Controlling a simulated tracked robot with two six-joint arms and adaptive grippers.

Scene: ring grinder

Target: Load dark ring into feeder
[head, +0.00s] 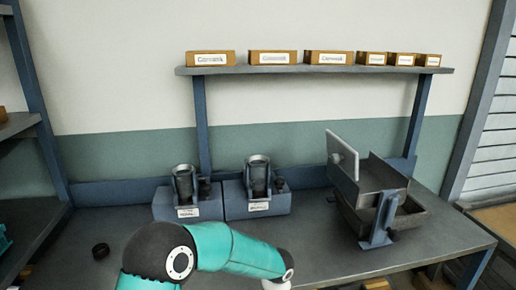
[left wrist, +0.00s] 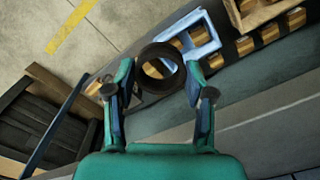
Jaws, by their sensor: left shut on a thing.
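A dark ring (left wrist: 161,68) sits between the fingertips of my left gripper (left wrist: 159,78) in the left wrist view, and the fingers are closed on its sides. In the head view my teal arm crosses the bottom, and its gripper and the held ring are out of the picture. My right gripper is not in view.
A grey metal tray device (head: 383,182) with an upright plate stands on the right of the bench (head: 441,237). Several cartons line the wall shelf (head: 300,70). The left wrist view shows a blue crate (left wrist: 204,47) and a wooden box (left wrist: 262,17) below.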

